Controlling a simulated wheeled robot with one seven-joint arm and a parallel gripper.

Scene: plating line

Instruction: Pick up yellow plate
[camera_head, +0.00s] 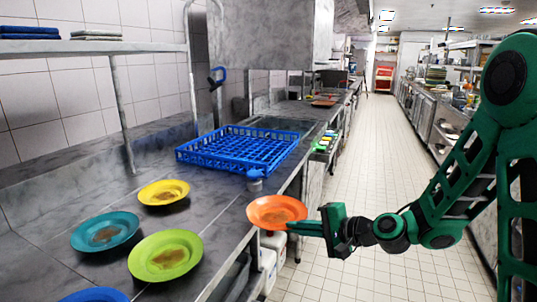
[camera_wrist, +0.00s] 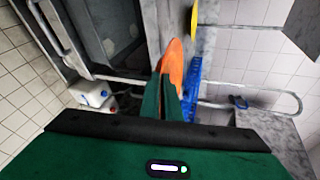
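The yellow plate (camera_head: 163,193), with a brown stain in its middle, lies on the grey counter left of centre in the head view. A yellow rim (camera_wrist: 252,22), probably the same plate, shows edge-on at the top of the wrist view. My green gripper (camera_head: 296,228) is at the counter's front edge, well right of the yellow plate. It is shut on the rim of a stained orange plate (camera_head: 276,212), which reaches out past the counter edge. In the wrist view the orange plate (camera_wrist: 172,65) shows edge-on between my fingers (camera_wrist: 166,92).
A teal plate (camera_head: 105,232), a lime-green plate (camera_head: 165,256) and a blue plate (camera_head: 95,295) lie near the yellow one. The tiled aisle (camera_head: 350,180) is clear.

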